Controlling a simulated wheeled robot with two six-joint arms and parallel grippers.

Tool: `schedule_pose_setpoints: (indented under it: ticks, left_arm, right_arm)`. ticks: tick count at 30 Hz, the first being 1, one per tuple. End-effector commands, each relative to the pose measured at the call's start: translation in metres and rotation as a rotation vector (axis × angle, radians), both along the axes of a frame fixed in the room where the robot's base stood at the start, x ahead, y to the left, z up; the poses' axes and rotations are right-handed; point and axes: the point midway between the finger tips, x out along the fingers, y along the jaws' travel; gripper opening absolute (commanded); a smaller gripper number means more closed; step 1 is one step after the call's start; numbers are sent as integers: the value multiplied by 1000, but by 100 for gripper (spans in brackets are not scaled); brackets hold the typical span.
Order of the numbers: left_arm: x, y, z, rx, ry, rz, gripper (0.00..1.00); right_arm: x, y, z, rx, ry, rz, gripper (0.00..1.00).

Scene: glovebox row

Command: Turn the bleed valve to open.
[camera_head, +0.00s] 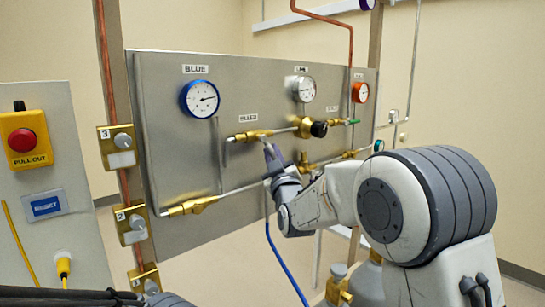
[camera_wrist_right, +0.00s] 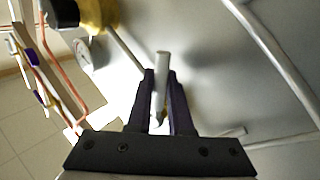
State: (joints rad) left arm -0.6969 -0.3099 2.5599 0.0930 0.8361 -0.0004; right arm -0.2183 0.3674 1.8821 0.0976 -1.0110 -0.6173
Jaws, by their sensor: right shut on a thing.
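A brass valve (camera_head: 253,134) sits on the steel panel (camera_head: 165,110) under a small label that is too blurred to read surely. My right gripper (camera_head: 271,152) is at this valve, just below and to its right. In the right wrist view its two dark purple fingers (camera_wrist_right: 161,88) are shut on a slim pale grey handle (camera_wrist_right: 162,60), whose rounded end sticks out past the fingertips. The handle's joint with the valve is hidden, so I cannot tell the valve's setting. My left gripper is not in view; only dark parts of mine show along the bottom left edge.
A blue gauge (camera_head: 200,98), a white gauge (camera_head: 304,89) and an orange gauge (camera_head: 360,92) are on the panel. A black-knobbed brass regulator (camera_head: 312,128) is close right of the gripper. A lower brass valve (camera_head: 192,206) and a red button box (camera_head: 25,140) stand left.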

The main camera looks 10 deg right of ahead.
Motion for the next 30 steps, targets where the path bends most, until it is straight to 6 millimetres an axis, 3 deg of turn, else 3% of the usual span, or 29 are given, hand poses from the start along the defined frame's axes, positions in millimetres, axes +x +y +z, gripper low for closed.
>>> schedule_pose_setpoints:
  ticks: [3, 4, 6, 19, 30]
  left_arm:
    - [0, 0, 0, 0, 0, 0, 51]
    - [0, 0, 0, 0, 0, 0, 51]
    - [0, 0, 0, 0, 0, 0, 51]
    - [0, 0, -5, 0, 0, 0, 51]
    - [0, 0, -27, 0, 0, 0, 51]
  right_arm:
    - [0, 0, 0, -1, 0, 0, 0]
    - [0, 0, 0, 0, 0, 0, 26]
    - [0, 0, 0, 0, 0, 0, 48]
    - [-9, -1, -5, 1, 1, 0, 48]
    - [-74, -10, -28, 1, 0, 0, 48]
